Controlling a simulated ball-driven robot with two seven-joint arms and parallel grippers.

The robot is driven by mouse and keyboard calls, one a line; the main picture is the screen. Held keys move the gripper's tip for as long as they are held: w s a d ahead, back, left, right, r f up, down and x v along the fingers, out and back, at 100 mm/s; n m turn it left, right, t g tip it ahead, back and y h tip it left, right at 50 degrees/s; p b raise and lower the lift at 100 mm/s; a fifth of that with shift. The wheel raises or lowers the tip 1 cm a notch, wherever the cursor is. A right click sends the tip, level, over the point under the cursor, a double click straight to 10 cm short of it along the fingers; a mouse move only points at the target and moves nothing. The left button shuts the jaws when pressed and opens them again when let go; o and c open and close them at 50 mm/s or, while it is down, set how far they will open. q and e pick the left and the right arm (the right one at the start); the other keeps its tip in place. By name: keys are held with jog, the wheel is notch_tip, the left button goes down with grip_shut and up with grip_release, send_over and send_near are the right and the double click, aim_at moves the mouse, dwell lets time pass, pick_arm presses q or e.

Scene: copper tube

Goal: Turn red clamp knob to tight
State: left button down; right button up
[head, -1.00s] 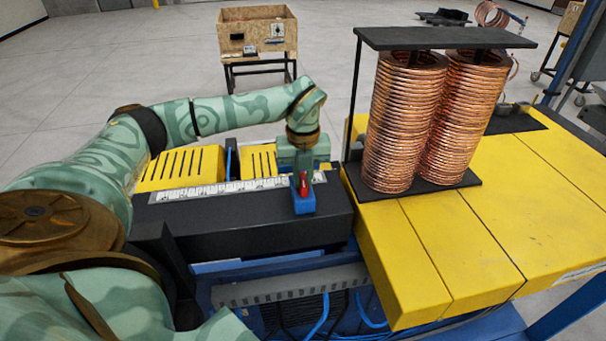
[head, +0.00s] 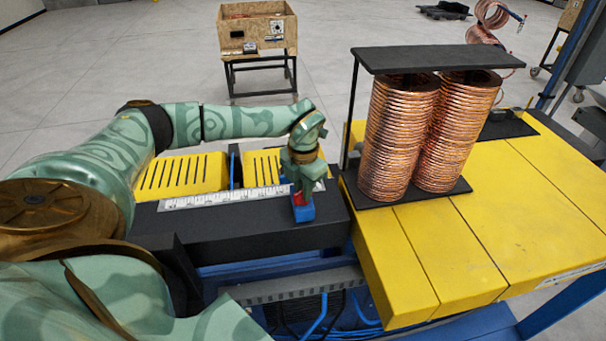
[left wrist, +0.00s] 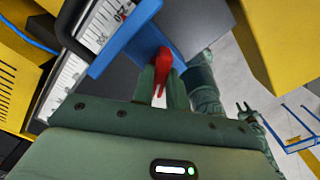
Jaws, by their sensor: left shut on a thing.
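The red clamp knob (head: 299,199) sits on a blue clamp (head: 304,213) at the front edge of the black beam. In the left wrist view the red knob (left wrist: 163,66) stands between my finger ends, next to the blue clamp bar (left wrist: 128,44). My left gripper (head: 301,191) points down from above and is shut on the knob; its fingers (left wrist: 161,87) hide part of it. My right gripper (left wrist: 245,110) shows small at the right of the left wrist view, its two fingers apart and empty. It is outside the head view.
A white scale strip (head: 240,197) runs along the black beam (head: 230,228) behind the clamp. Slotted yellow blocks (head: 182,173) stand behind it. Copper coils (head: 398,138) on a black rack stand close to the right, on the yellow table (head: 480,230).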

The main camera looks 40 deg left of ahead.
pick_arm(q)
jog(key=m, duration=0.1)
jog(key=m+p, duration=0.1)
jog(key=m, duration=0.1)
jog(key=shift+w+r+m, duration=0.1)
jog(key=shift+r+m, duration=0.1)
jog(key=shift+m, duration=0.1)
jog(key=shift+m+p, duration=0.8)
jog(key=shift+m, duration=0.7)
jog(key=c, duration=1.4)
grip_release()
jog(key=shift+f, duration=0.1)
notch_tip(320, 180, up, 16)
jog(key=b, duration=0.2)
jog(key=shift+b, duration=0.4)
